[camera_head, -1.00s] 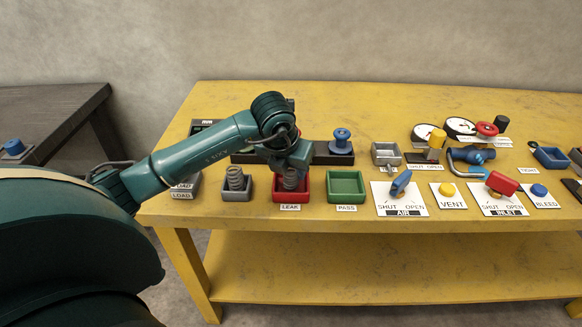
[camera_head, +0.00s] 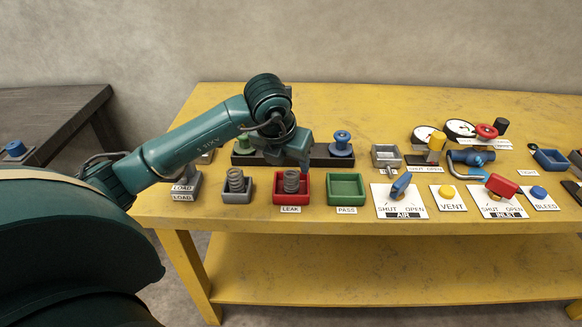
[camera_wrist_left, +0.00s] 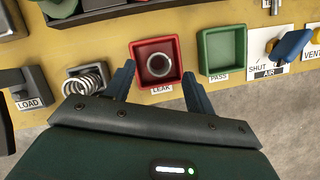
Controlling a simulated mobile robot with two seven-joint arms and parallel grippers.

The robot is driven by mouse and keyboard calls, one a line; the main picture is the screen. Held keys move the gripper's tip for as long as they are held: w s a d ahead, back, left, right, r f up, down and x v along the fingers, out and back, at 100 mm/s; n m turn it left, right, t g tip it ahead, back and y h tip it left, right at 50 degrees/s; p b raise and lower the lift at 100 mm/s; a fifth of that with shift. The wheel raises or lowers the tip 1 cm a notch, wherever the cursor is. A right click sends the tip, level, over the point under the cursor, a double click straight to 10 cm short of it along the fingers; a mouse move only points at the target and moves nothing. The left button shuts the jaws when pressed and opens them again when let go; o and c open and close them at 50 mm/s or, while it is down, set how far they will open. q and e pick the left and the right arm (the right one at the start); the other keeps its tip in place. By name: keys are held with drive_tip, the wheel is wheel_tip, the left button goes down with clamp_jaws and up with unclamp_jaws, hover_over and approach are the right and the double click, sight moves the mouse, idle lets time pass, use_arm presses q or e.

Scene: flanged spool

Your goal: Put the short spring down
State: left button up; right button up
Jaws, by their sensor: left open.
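The short spring, a dark coil (camera_head: 291,181), stands upright in the red tray (camera_head: 275,194) labelled LEAK. From above it shows as a ring (camera_wrist_left: 159,66) inside the tray in the left wrist view. My left gripper (camera_head: 305,165) is above and behind the spring, apart from it. In the left wrist view its two open fingers (camera_wrist_left: 158,80) reach toward either side of the red tray, with nothing between them.
Another spring (camera_head: 236,179) stands in a grey tray to the left. A green PASS tray (camera_head: 346,189) is empty on the right. Behind are a dark rack with a green spool (camera_head: 245,143) and a blue spool (camera_head: 341,141). Levers and gauges fill the right side.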

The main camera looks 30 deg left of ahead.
use_arm(q)
drive_tip(key=v, duration=0.8)
drive_tip(key=s+d+f+m+g+h, duration=0.1)
drive_tip(key=s+d+f+h, duration=0.1)
drive_tip(key=s+d+h, duration=0.3)
drive_tip(key=d+f+m+g+h, duration=0.2)
drive_tip(key=d, duration=0.6)
drive_tip(key=s+d+f+m+g+h, duration=0.1)
drive_tip(key=s+d+f+h, duration=0.1)
drive_tip(key=s+d+h, duration=0.3)
drive_tip(key=d+r+n+t+h, duration=0.7)
drive_tip(key=n+h, duration=0.3)
drive_tip(key=w+a+f+n+t+y, duration=0.5)
drive_tip(key=n+t+y, duration=0.55)
drive_tip(key=n, duration=0.55)
drive_tip(key=s+a+f+n+g+y, duration=0.1)
drive_tip(key=s+f+n+g+y, duration=0.2)
drive_tip(key=f, duration=0.6)
drive_tip(key=s+a+f+n+g+y, duration=0.1)
drive_tip(key=s+f+n+g+y, duration=0.2)
drive_tip(key=s+f+n, duration=0.3)
wheel_tip(320, 180, down, 5)
drive_tip(key=shift+a+r+n, duration=0.25)
drive_tip(key=shift+a+n, duration=0.05)
drive_tip(key=shift+n, duration=0.1)
drive_tip(key=shift+g, duration=0.25)
